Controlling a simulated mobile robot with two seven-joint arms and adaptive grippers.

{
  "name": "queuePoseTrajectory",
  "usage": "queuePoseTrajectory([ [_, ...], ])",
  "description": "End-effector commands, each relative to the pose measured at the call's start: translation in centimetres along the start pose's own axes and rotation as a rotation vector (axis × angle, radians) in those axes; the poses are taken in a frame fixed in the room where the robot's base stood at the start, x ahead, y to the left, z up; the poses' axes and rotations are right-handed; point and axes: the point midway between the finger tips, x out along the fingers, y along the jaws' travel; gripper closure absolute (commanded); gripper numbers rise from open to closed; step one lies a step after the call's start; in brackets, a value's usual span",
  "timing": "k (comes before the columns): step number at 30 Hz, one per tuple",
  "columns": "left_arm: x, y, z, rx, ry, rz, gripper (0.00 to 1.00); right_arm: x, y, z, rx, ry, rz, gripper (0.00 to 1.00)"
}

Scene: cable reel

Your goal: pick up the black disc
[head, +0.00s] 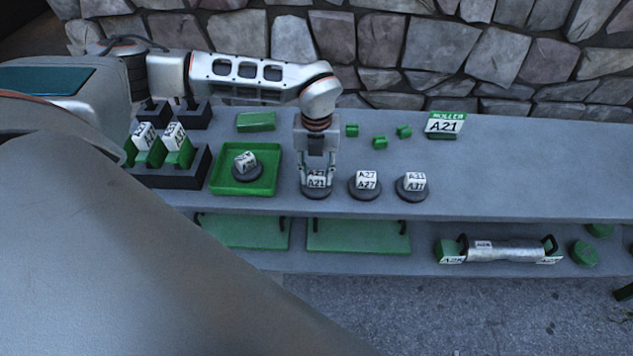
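Several dark, low discs with white labelled blocks on top stand on the grey bench. One disc (317,193), with a block marked A21, is directly under my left gripper (317,180). Its two fingers point down on either side of that block; I cannot tell if they touch it. A second disc (364,192), marked A27, stands just to the right. A third disc (411,193) stands further right. Another disc (247,174) with a tilted block lies in the green tray (227,187). My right gripper is not in view.
Black holders (177,181) with green and white pieces stand at the left. Small green blocks (379,142) and an A21 sign (444,124) are behind the discs. The bench (540,175) is clear at right. A lower shelf holds green panels (358,235) and a metal roller (502,251).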

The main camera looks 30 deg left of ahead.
Motion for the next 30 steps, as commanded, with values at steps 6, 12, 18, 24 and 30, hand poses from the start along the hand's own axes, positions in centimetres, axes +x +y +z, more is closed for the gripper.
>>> queuePoseTrajectory([
  [6, -0.1, 0.0, 0.1, 0.000, -0.001, -0.001, 0.97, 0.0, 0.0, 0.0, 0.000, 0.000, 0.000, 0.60],
  [12, -0.6, -0.1, 0.1, -0.001, -0.002, -0.002, 0.97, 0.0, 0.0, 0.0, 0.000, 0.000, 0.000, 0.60],
  [18, -2.8, -0.1, 0.1, 0.000, -0.004, -0.004, 0.97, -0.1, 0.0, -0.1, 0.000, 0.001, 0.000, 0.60],
  [24, -7.4, -0.1, 0.2, 0.000, -0.006, -0.005, 0.97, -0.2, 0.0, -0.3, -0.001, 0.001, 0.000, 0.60],
  [30, -13.0, -0.1, 0.1, 0.000, -0.006, -0.004, 0.97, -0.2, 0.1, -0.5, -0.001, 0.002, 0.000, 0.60],
])
